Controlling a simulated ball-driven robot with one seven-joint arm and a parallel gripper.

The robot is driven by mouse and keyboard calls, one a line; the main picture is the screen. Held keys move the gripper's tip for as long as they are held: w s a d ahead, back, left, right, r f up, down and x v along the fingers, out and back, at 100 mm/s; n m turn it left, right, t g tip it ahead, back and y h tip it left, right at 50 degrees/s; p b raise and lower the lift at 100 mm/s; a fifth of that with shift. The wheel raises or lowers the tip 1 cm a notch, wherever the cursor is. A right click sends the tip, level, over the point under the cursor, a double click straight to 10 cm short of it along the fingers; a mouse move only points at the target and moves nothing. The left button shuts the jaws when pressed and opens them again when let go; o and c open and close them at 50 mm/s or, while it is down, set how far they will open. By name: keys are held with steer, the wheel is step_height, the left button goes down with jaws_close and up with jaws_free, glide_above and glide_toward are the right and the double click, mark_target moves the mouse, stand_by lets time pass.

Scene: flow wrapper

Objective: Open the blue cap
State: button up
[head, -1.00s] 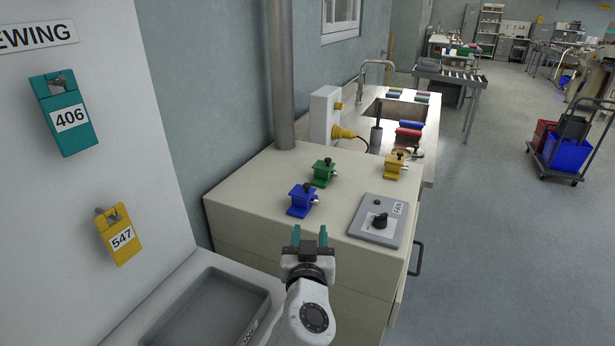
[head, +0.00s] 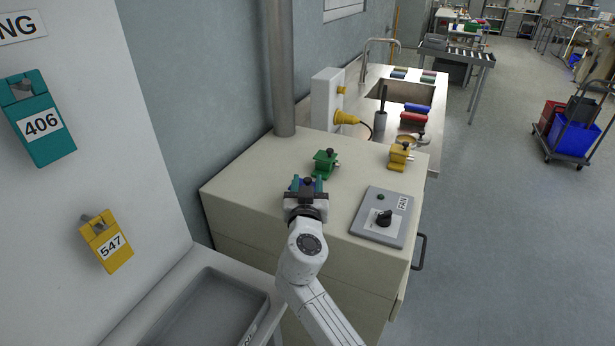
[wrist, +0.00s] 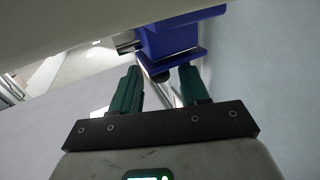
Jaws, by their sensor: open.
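The blue cap unit (head: 295,184) is a small blue block on the beige cabinet top. In the head view my gripper (head: 305,187) covers most of it, leaving bits of blue and a dark knob showing. In the wrist view the blue block (wrist: 170,38) stands just beyond my teal fingertips (wrist: 160,78), with a silver cylinder (wrist: 126,42) at its side. A dark round knob (wrist: 159,76) shows between the two fingers. The fingers are apart, with gaps to the knob; I cannot tell whether either touches the block.
A green unit (head: 325,163) stands just behind, and a yellow one (head: 399,156) farther right. The FAN switch box (head: 382,217) lies right of my gripper. A metal pipe (head: 280,70) rises at the back left. A grey tray (head: 205,315) is at the front left.

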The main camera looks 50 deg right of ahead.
steer(key=shift+x, duration=0.8)
jaws_close()
